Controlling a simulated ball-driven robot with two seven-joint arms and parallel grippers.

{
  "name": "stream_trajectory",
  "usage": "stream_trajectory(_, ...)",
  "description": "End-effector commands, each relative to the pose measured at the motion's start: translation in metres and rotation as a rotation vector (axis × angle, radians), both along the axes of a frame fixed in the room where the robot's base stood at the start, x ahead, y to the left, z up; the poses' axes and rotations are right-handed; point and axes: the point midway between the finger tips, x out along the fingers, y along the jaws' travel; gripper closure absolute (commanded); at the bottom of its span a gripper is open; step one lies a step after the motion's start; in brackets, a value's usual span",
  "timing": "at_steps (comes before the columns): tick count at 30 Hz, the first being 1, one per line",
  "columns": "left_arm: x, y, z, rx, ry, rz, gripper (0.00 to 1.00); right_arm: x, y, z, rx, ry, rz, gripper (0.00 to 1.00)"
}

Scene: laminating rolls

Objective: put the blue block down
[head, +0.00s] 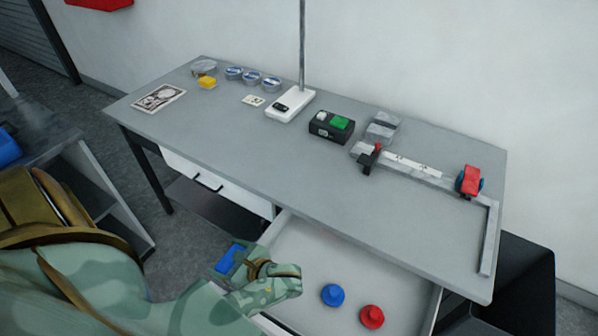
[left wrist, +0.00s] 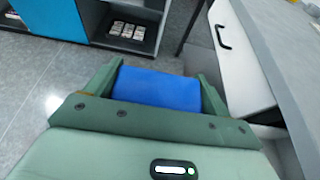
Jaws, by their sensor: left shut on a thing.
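The blue block (head: 231,258) is held in my left gripper (head: 226,262), near the left side of the open drawer in the head view. In the left wrist view the blue block (left wrist: 157,88) sits between the two green fingers of my left gripper (left wrist: 157,84), which is shut on it. Below and around it in that view is grey floor; the white drawer front is to the right. The block's underside is hidden. My right gripper is not in view.
The open drawer (head: 300,250) holds a blue knobbed piece (head: 333,295) and a red one (head: 372,317). The grey table (head: 240,130) carries a scale (head: 290,104), a black box (head: 331,126) and a metal rail (head: 425,172). The table's front middle is clear.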

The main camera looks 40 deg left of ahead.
Motion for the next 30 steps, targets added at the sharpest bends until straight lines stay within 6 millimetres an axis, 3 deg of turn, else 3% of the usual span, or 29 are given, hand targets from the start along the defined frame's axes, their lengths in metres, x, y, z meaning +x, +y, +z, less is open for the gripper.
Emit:
stream_trajectory(9, 0.042, -0.075, -0.045, -0.004, 0.002, -0.004, 0.42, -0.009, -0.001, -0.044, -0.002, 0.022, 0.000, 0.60)
stream_trajectory(13, 0.052, -0.095, -0.074, -0.002, 0.006, -0.005, 0.42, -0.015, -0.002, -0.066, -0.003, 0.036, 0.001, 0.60)
stream_trajectory(23, 0.064, -0.116, -0.097, -0.001, 0.001, -0.005, 0.42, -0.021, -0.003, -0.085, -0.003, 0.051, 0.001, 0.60)
stream_trajectory(27, 0.065, -0.118, -0.123, 0.000, 0.006, -0.007, 0.42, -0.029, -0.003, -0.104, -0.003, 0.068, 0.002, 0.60)
stream_trajectory(30, 0.065, -0.118, -0.132, -0.002, 0.002, -0.007, 0.42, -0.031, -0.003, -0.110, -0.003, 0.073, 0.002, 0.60)
